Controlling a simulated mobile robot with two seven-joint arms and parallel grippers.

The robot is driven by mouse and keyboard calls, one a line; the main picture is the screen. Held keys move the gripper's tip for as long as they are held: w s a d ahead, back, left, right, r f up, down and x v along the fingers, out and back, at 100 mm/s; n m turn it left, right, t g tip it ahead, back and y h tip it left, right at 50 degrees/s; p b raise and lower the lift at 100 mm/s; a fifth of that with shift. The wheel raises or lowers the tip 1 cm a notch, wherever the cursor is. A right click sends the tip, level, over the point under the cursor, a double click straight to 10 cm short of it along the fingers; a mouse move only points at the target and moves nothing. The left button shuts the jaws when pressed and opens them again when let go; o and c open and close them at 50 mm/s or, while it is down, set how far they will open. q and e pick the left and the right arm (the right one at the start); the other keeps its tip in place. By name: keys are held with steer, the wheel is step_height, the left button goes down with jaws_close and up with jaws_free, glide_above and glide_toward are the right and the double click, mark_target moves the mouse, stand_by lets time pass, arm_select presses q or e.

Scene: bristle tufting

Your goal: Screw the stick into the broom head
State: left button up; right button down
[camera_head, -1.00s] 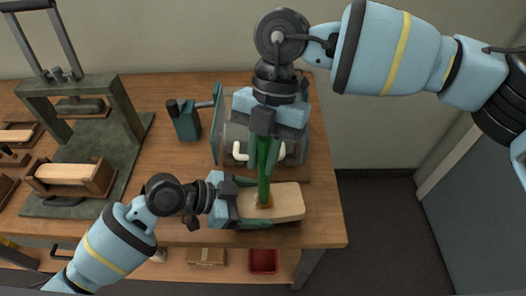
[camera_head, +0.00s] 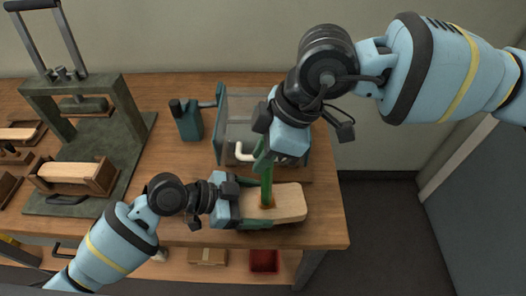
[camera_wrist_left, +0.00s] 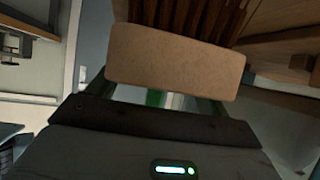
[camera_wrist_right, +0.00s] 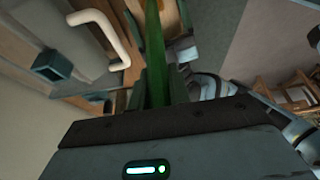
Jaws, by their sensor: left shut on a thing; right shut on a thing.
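The broom head (camera_head: 288,203) is a pale wooden block near the front edge of the workbench. My left gripper (camera_head: 240,205) is shut on its left part. The block also fills the upper middle of the left wrist view (camera_wrist_left: 175,62), with dark bristles beyond it. The green stick (camera_head: 267,187) stands about upright with its lower end at a brownish ring on the block. My right gripper (camera_head: 265,152) is shut on the stick above the block. The stick also shows between the fingers in the right wrist view (camera_wrist_right: 157,60). How deep the stick sits is hidden.
A clear-walled box (camera_head: 240,105) with a white handle stands behind the broom head. A green device (camera_head: 187,120) is left of it. A dark press (camera_head: 75,90) stands at the left, with a wooden block (camera_head: 70,172) in a holder. A red bin (camera_head: 264,260) lies below.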

steer(key=c, duration=1.3)
jaws_free()
steer(key=shift+r, duration=2.2)
steer(key=shift+o, duration=0.5)
